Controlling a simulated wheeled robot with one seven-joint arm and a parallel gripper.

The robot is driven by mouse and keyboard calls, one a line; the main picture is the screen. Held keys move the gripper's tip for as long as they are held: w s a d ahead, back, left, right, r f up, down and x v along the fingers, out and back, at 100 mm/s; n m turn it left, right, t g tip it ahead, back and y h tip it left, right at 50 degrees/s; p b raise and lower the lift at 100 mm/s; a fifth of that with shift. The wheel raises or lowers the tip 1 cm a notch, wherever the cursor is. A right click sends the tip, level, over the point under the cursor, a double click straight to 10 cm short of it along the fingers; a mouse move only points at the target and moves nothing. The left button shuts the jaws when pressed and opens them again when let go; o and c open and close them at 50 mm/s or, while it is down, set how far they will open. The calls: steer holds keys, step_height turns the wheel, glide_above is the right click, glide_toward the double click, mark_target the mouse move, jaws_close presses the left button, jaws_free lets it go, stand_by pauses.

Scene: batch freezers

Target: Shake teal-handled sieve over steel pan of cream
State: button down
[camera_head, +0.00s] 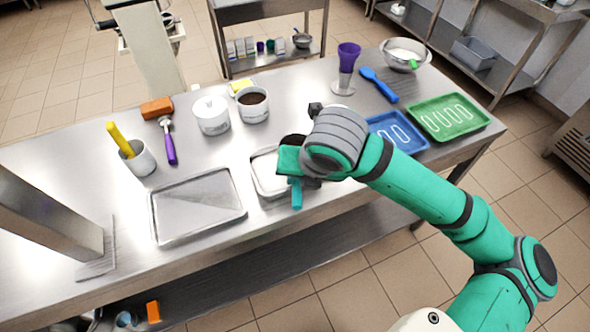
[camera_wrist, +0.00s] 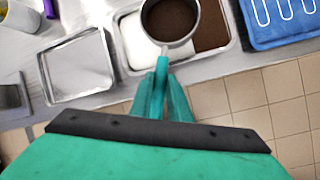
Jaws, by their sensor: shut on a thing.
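My gripper (camera_wrist: 162,78) is shut on the teal handle (camera_wrist: 163,66) of the sieve. The sieve bowl (camera_wrist: 188,38) holds brown powder and hangs over the steel pan (camera_wrist: 126,70). In the wrist view, the pan shows white cream (camera_wrist: 138,48) left of the sieve and a brown covered area (camera_wrist: 209,28) to its right. The sieve hides the middle of the pan. In the head view, my gripper (camera_head: 294,178) and arm cover much of the pan (camera_head: 256,181), and the teal handle (camera_head: 296,193) points toward the front edge.
An empty steel tray (camera_head: 198,206) lies left of the pan. Behind are a white lidded pot (camera_head: 211,115) and a pot of brown powder (camera_head: 252,104). A blue tray (camera_head: 400,133) and green tray (camera_head: 448,116) lie right. The table's front edge is close to the pan.

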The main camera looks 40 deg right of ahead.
steer(key=shift+s, duration=0.2)
steer(key=w, duration=0.3)
steer(key=shift+w+d, duration=0.2)
steer(key=shift+d, duration=0.15)
steer(key=shift+s+a, duration=0.2)
steer(key=shift+s, duration=0.7)
steer(key=shift+s+a, duration=0.2)
steer(key=shift+s, duration=0.7)
stand_by(0.6)
steer(key=w+a, duration=0.2)
steer(key=a, duration=0.5)
steer(key=shift+a, duration=0.15)
stand_by(4.2)
